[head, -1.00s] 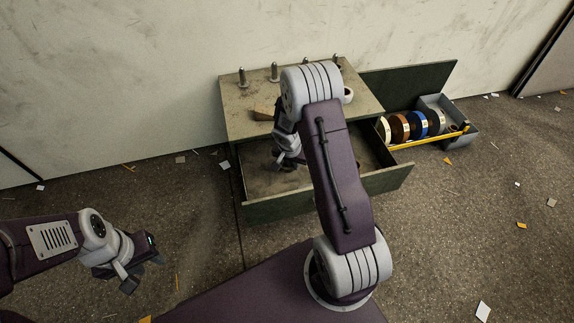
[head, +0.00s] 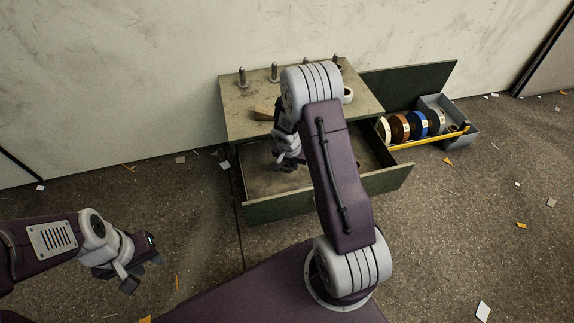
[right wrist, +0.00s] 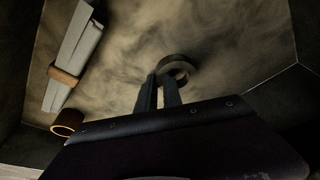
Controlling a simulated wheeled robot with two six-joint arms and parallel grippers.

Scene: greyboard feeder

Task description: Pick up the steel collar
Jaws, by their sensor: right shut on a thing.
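The steel collar (right wrist: 178,67) is a grey-brown ring on the drawer floor in the right wrist view. My right gripper (right wrist: 160,80) is shut on the near side of its wall. In the head view my right gripper (head: 288,162) is down in the open drawer (head: 330,195), and my own arm hides the collar there. My left gripper (head: 143,272) is open and empty, above the floor at the lower left.
A pale bundle with a brown band (right wrist: 68,75) and a brown ring (right wrist: 67,122) lie left in the drawer. The bench top (head: 240,120) carries several metal posts and a wooden wedge (head: 264,113). A grey tray (head: 455,120) with several tape rolls stands right.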

